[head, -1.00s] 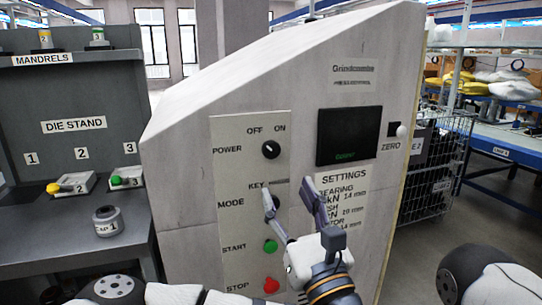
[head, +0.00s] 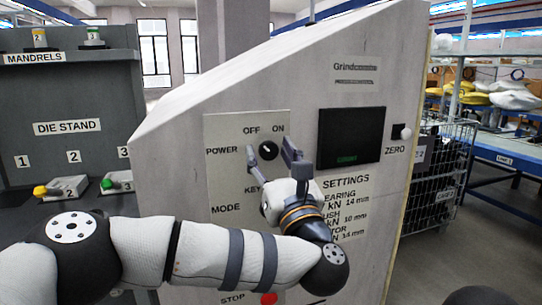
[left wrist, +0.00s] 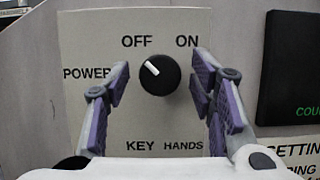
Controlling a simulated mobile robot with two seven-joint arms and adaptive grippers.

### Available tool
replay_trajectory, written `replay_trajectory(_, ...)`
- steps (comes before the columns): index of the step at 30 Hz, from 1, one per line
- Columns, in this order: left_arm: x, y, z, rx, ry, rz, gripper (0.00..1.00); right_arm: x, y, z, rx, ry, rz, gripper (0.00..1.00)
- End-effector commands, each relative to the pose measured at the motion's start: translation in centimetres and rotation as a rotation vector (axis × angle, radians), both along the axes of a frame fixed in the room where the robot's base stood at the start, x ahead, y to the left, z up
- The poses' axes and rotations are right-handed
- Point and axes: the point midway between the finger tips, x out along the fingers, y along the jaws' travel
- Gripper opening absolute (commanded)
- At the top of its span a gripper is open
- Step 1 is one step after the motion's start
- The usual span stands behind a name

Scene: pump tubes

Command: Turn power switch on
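The power switch (head: 268,150) is a round black knob on the pale control panel (head: 222,128), under the words OFF and ON. In the left wrist view the knob (left wrist: 159,74) has a white mark pointing up and left, toward OFF. My left gripper (head: 268,152) is open in front of the panel. In the left wrist view its fingers (left wrist: 160,85) stand on either side of the knob, with gaps on both sides. Whether the fingertips reach the panel is hard to tell. My right gripper is not in view.
A dark display (head: 350,136) sits right of the switch, with a ZERO button (head: 405,133) beyond it. The red STOP button (head: 268,298) shows below my left arm, which hides other controls. The die stand (head: 60,150) is at left.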

Motion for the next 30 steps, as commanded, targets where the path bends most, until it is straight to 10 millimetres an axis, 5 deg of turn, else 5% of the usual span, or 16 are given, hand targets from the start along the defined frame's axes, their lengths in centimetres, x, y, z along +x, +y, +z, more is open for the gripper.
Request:
replay_trajectory(1, 0.0, 0.0, 0.0, 0.000, 0.000, 0.000, 0.37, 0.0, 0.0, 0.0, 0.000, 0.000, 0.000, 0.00)
replay_trajectory(6, 0.0, 0.0, 0.0, 0.000, 0.000, 0.000, 0.03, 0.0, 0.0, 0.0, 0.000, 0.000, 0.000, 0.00)
replay_trajectory(17, -0.1, 0.0, 0.2, 0.049, 0.014, 0.000, 0.03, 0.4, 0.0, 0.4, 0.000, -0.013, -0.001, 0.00)
replay_trajectory(30, -0.3, 0.2, 0.8, 0.384, 0.116, 0.002, 0.03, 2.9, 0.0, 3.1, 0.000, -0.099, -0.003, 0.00)
